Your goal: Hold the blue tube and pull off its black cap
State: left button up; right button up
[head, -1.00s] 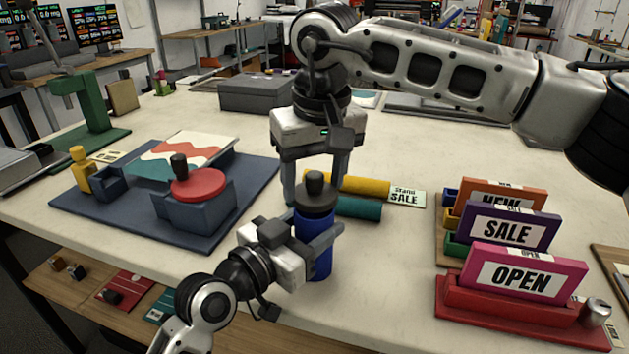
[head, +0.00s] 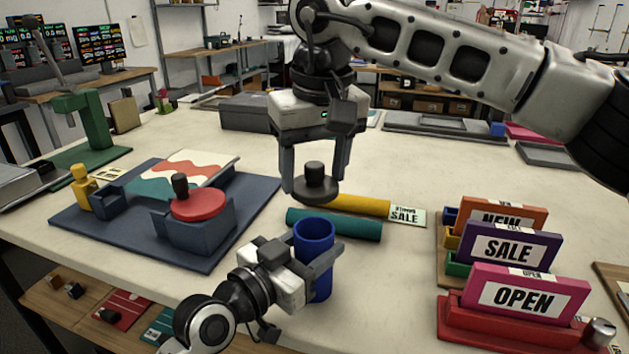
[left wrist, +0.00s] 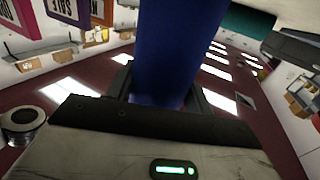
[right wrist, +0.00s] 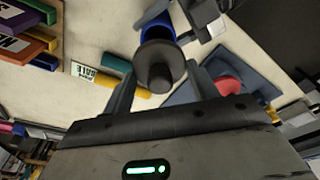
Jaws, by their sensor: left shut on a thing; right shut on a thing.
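The blue tube (head: 315,236) stands upright near the table's front edge, its open top showing. My left gripper (head: 318,262) is shut on its side; the tube also fills the middle of the left wrist view (left wrist: 165,50). The black cap (head: 315,184) is off the tube, in the air above it and apart from it. My right gripper (head: 316,180) is shut on the cap from above. In the right wrist view the cap (right wrist: 160,68) sits between the fingers, with the tube's blue rim (right wrist: 155,25) beyond it.
A yellow roll (head: 358,206) and a teal roll (head: 345,226) lie behind the tube. Sign blocks (head: 525,292) in a red holder (head: 490,325) stand at the right. A dark mat (head: 110,222) with a red-topped block (head: 199,204) lies at the left.

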pick_arm(q)
jog(key=o, duration=1.5)
jog(key=shift+c, duration=0.2)
